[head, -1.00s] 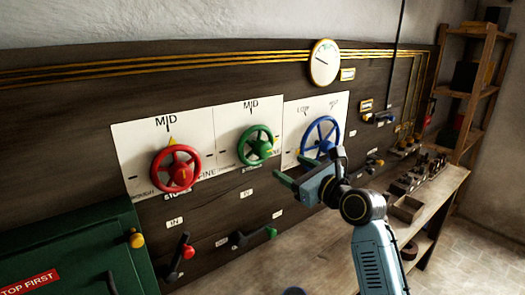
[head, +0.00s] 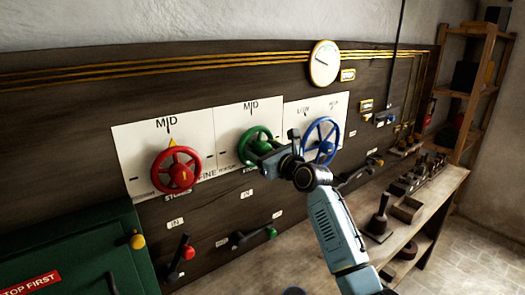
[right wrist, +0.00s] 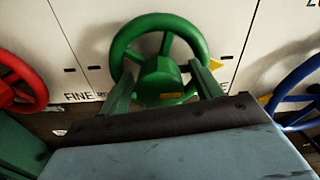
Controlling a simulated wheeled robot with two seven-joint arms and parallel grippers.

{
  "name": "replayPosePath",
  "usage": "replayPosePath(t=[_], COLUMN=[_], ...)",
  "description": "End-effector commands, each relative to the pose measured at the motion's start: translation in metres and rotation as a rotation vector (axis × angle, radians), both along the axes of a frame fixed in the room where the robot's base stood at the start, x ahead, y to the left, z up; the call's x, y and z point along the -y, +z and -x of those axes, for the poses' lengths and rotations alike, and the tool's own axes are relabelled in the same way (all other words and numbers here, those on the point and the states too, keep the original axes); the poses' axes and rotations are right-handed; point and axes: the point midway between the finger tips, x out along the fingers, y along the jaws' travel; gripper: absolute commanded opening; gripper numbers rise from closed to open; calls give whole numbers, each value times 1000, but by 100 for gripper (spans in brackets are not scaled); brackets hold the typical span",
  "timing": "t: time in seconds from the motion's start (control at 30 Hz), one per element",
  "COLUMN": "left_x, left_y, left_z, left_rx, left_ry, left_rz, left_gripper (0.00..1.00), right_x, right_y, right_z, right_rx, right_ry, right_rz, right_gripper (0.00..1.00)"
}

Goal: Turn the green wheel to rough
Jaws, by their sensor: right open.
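The green wheel (head: 254,133) is mounted on a white panel marked MID (head: 251,106), between the red and blue wheels. My right gripper (head: 262,160) is in front of its lower part and hides some of it. In the right wrist view the green wheel (right wrist: 186,28) fills the top middle. My open right gripper (right wrist: 164,88) has one green finger on each side of the wheel's hub. Whether the fingers touch the wheel is unclear. A yellow pointer (right wrist: 215,64) shows at the wheel's right. The rough label is too small or covered to read clearly. My left gripper is not in view.
The red wheel (head: 176,170) is close on the left and the blue wheel (head: 320,140) close on the right. Levers (head: 183,255) stick out below. A wooden bench (head: 425,205) with several small items runs along the right. A green cabinet (head: 75,250) stands at lower left.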

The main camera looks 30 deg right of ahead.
Motion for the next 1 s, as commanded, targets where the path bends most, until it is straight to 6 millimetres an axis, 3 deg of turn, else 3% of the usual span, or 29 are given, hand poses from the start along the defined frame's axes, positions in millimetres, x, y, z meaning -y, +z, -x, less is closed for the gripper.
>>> replayPosePath(t=[0.27, 0.63, 1.0], left_x=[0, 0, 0], left_y=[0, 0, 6], left_z=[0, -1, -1], left_rx=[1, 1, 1], left_ry=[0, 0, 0], left_rz=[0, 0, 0], left_gripper=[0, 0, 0], right_x=[0, 0, 0], right_y=[0, 0, 1], right_z=[-1, -1, -1], right_rx=[0, 0, 5], right_ry=[0, 0, 0], right_rz=[1, 1, 72], right_gripper=[65, 20, 20])
